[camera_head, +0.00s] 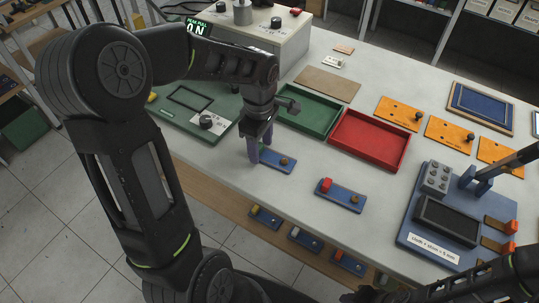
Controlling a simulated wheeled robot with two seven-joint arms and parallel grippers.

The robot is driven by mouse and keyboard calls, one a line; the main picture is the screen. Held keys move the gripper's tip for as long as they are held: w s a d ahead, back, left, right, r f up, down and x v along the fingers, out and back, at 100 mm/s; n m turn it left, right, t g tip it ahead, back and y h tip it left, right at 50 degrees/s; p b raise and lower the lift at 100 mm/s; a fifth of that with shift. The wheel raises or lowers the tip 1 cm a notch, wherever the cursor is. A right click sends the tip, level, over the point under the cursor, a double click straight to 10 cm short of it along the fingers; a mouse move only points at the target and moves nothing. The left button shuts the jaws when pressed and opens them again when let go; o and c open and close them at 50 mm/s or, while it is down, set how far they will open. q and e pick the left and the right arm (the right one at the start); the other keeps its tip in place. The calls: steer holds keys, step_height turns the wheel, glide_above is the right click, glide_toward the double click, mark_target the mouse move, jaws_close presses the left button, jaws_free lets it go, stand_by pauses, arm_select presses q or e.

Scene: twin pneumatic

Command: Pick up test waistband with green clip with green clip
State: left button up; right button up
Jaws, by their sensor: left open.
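My left gripper (259,152) points down at the table's near side, with its purple fingers apart. The fingers are at the left end of a small blue strip (278,164) lying flat on the table. The strip has a brown round knob towards its right end. The fingers cover its left end, so I cannot clearly see a green clip there or tell whether they touch it. A second blue strip (343,200) with a red clip lies to the right. My right arm shows dark at the bottom right; its fingertips are not clear.
A green tray (337,109) and a red tray (403,144) stand behind the strips. A blue test fixture (408,239) with a dark screen is at the right. A grey box (290,38) is at the back. Several more strips sit on a lower shelf below the table edge.

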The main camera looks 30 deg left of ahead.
mark_target(261, 147)
arm_select(q)
steer(key=shift+c, duration=0.4)
jaws_close()
step_height(261, 147, up, 10)
steer(key=b, duration=0.1)
stand_by(0.6)
stand_by(0.5)
